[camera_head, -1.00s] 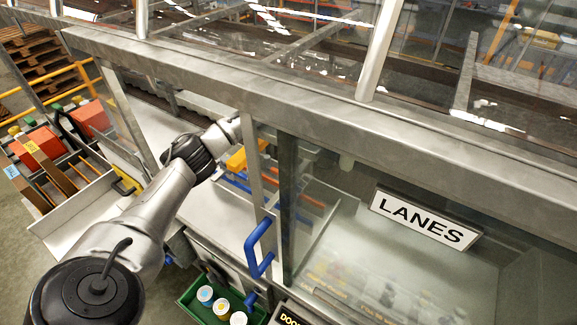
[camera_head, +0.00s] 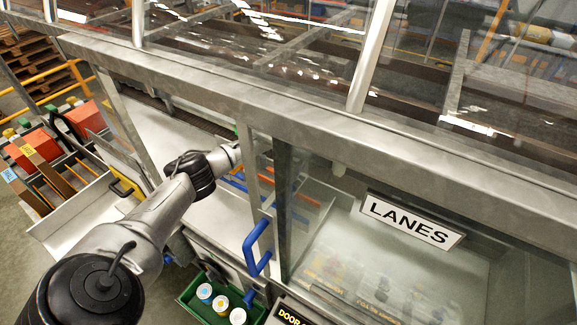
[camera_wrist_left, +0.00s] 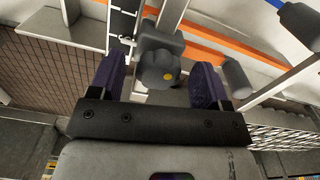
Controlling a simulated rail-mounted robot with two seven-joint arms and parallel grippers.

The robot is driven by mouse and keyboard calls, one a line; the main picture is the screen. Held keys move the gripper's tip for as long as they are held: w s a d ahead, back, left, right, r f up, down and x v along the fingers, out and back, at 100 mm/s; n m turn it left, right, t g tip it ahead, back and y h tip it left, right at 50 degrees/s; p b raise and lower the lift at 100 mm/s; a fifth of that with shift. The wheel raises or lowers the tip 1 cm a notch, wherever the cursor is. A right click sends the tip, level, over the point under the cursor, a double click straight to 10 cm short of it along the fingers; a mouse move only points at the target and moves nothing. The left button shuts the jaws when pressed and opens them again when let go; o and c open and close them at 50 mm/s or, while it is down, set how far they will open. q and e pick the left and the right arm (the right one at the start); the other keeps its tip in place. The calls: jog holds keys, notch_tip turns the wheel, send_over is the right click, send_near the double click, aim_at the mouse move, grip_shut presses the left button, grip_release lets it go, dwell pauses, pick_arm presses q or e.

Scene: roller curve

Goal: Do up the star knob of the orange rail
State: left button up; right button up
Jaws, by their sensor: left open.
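In the left wrist view the dark grey star knob (camera_wrist_left: 158,70), with a yellow dot on its face, sits between the two purple fingers of my left gripper (camera_wrist_left: 161,62). The fingers are apart, one on each side of the knob, with gaps visible beside it. The orange rail (camera_wrist_left: 218,37) runs diagonally behind the knob. In the head view my left arm reaches into the machine, and its gripper is hidden behind the frame post. My right gripper is in neither view.
A metal post (camera_head: 256,180) and glass panel stand right beside my left wrist. A blue door handle (camera_head: 256,247) is in front. A green bin (camera_head: 205,308) with several round-topped items is below. A dark grey cylinder (camera_wrist_left: 236,78) lies just right of the right finger.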

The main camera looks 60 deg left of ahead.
pick_arm(q)
jog(key=shift+c, duration=0.3)
jog(key=c, duration=0.9)
